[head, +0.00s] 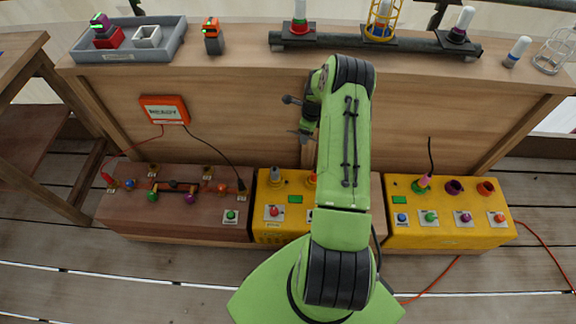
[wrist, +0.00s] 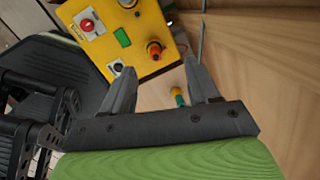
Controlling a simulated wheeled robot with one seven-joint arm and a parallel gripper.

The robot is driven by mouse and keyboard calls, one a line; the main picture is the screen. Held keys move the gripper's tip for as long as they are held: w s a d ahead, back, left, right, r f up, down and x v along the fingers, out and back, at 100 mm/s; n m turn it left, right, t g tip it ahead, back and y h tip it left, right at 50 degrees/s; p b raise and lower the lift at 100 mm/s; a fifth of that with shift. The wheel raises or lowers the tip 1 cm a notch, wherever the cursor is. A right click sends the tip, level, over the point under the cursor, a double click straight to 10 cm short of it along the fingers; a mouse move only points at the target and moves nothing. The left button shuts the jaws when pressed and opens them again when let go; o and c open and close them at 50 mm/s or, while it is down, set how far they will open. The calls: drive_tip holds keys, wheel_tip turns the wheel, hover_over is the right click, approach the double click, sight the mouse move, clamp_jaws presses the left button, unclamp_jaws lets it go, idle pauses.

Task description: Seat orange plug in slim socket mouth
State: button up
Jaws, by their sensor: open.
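An orange cylinder with a yellow collar (wrist: 154,50) stands on the yellow box (wrist: 130,22) in the wrist view; I cannot tell whether it is the orange plug or a socket. In the head view it shows partly behind my arm (head: 312,180). A grey upright piece in a yellow ring (head: 275,175) stands to its left. An orange ring-shaped socket (head: 486,188) is on the right yellow box. My gripper (head: 294,117) is open and empty, in front of the wooden panel. A small teal and yellow piece (wrist: 178,96) shows beyond its fingers.
The right yellow box (head: 450,237) holds a purple socket (head: 453,187), a pink plug (head: 424,182) with a black cable, and several buttons. A brown box (head: 170,215) with coloured knobs is at left. A shelf above holds a grey tray (head: 85,55). Cables cross the floor.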

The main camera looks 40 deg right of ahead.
drive_tip(key=s+a+r+n, duration=0.1)
drive_tip(key=a+r+n, duration=0.4)
drive_tip(key=r, duration=0.4)
drive_tip(key=s+a+r+n+t+h, duration=0.1)
drive_tip(key=a+r+n, duration=0.4)
drive_tip(key=r, duration=0.4)
drive_tip(key=a+r+n, duration=0.4)
drive_tip(key=a+r, duration=0.2)
drive_tip(key=r, duration=0.3)
drive_tip(key=s+a+r+n+t, duration=0.1)
drive_tip(key=s+a+r+n, duration=0.6)
drive_tip(key=s+a, duration=0.25)
drive_tip(key=s+a+n, duration=0.2)
drive_tip(key=s+n, duration=0.2)
drive_tip(key=s, duration=0.3)
drive_tip(key=s+a+n+t+y, duration=0.1)
drive_tip(key=s+a+n, duration=0.2)
drive_tip(key=s, duration=0.3)
drive_tip(key=shift+s+r+n+t, duration=0.3)
drive_tip(key=shift+s+n, duration=0.1)
drive_tip(key=shift+n, duration=0.1)
